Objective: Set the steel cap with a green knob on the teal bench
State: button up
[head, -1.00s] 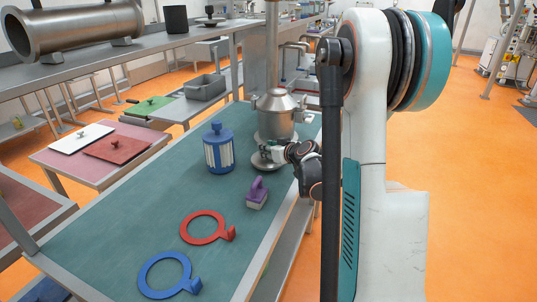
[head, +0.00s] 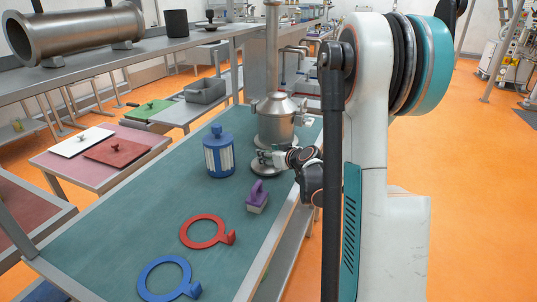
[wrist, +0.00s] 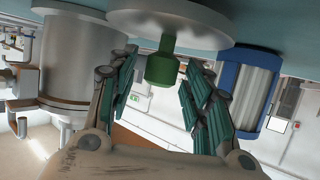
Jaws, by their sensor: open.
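The steel cap (head: 266,167) lies flat on the teal bench (head: 130,218), beside the foot of a steel vessel. In the wrist view, which looks upside down, the cap's pale disc (wrist: 175,18) is at the top. Its short stem and green knob (wrist: 163,69) point down the picture. My gripper (wrist: 163,78) is open, with one finger on each side of the knob and visible gaps between. In the head view my gripper (head: 270,157) is small and partly covers the cap; the knob cannot be made out there.
The steel vessel (head: 275,122) stands close behind the cap. A blue-framed canister (head: 219,156) stands to the left. A purple-handled block (head: 257,197), a red ring (head: 203,231) and a blue ring (head: 165,276) lie nearer. The bench's left middle is clear.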

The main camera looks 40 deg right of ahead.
jog(key=p+v, duration=0.3)
jog(key=v, duration=0.8)
